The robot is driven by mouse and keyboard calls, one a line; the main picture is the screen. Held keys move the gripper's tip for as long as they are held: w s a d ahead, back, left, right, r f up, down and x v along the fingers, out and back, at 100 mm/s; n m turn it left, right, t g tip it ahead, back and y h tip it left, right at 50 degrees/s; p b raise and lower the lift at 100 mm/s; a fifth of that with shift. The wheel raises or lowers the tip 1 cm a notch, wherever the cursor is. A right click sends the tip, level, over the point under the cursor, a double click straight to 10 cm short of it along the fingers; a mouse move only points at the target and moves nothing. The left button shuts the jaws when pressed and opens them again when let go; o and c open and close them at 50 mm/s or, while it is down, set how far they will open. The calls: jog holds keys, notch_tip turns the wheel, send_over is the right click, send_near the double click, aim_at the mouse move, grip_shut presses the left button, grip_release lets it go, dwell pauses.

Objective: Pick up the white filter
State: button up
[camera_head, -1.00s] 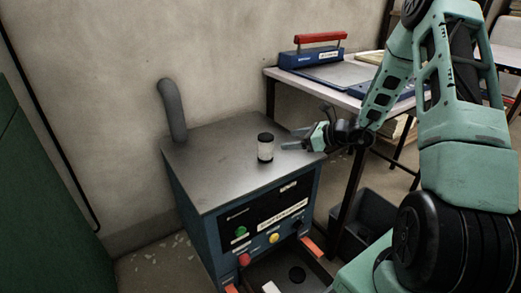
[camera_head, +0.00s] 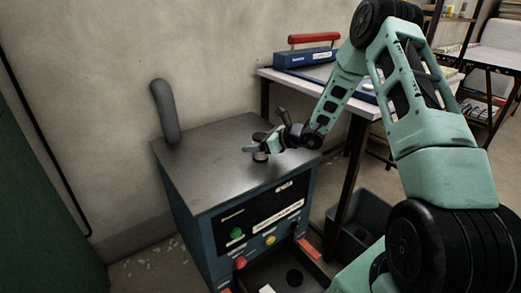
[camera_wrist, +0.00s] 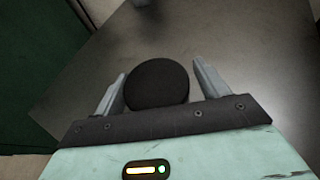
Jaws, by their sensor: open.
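The white filter stands on the grey metal top of the blue machine. In the head view my gripper hides most of it; its dark cap (camera_head: 260,137) and dark base show above and below the fingers. In the wrist view its round black cap (camera_wrist: 157,84) sits between the two fingers, and its white side is hidden. My gripper (camera_head: 254,149) is open around the filter, one finger on each side. In the wrist view my gripper (camera_wrist: 158,85) has its left finger very close to the cap and a gap at the right finger.
The blue machine's metal top (camera_head: 205,180) is clear around the filter. A grey pipe (camera_head: 166,110) rises at its back left corner. A table with a blue, red-handled device (camera_head: 307,57) stands behind right. A dark bin (camera_head: 362,218) stands on the floor at right.

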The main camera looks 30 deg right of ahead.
jog(key=c, duration=1.1)
jog(key=shift+o, duration=0.2)
